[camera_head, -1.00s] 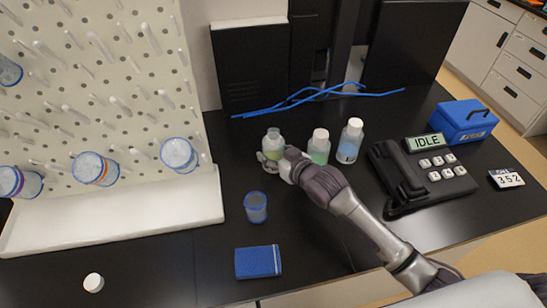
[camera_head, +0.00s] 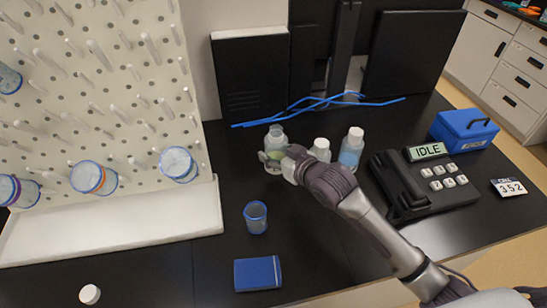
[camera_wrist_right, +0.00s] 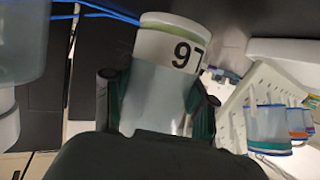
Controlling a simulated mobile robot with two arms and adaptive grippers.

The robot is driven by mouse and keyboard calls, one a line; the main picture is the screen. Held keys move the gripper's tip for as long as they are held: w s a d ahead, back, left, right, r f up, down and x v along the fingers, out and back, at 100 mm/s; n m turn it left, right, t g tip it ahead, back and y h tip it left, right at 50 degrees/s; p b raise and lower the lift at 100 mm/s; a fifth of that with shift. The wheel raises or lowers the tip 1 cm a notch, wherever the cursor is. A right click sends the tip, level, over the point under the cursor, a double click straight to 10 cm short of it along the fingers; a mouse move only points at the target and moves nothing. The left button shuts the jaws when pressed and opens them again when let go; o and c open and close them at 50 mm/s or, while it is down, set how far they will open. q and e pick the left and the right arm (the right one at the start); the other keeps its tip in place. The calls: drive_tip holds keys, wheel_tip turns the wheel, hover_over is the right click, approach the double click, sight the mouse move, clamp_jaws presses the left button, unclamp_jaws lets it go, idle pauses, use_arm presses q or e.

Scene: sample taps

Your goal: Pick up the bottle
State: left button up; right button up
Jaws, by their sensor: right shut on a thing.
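In the right wrist view the bottle (camera_wrist_right: 158,95) sits between the two fingers (camera_wrist_right: 155,100), with a white label reading 97. Its base is mostly hidden by the gripper in the head view, so the gap to the bench is hard to judge. A white-capped bottle (camera_head: 320,150) is partly hidden behind my right wrist. A bottle with blue liquid (camera_head: 351,150) stands to its right. My left gripper is not in view.
A blue cup (camera_head: 256,217) and a blue box (camera_head: 258,274) are in front on the black bench. A black phone-like device (camera_head: 425,185) stands right. A pegboard (camera_head: 120,75) with hanging beakers is left. Blue cables (camera_head: 300,107) lie behind. A white cap (camera_head: 90,294) lies front left.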

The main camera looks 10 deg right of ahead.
drive_tip(key=r+b+v, duration=0.1)
drive_tip(key=r+v, duration=0.1)
drive_tip(key=v, duration=1)
drive_tip(key=shift+w+a, duration=0.2)
drive_tip(key=shift+w, duration=0.05)
drive_tip(key=shift+r, duration=0.1)
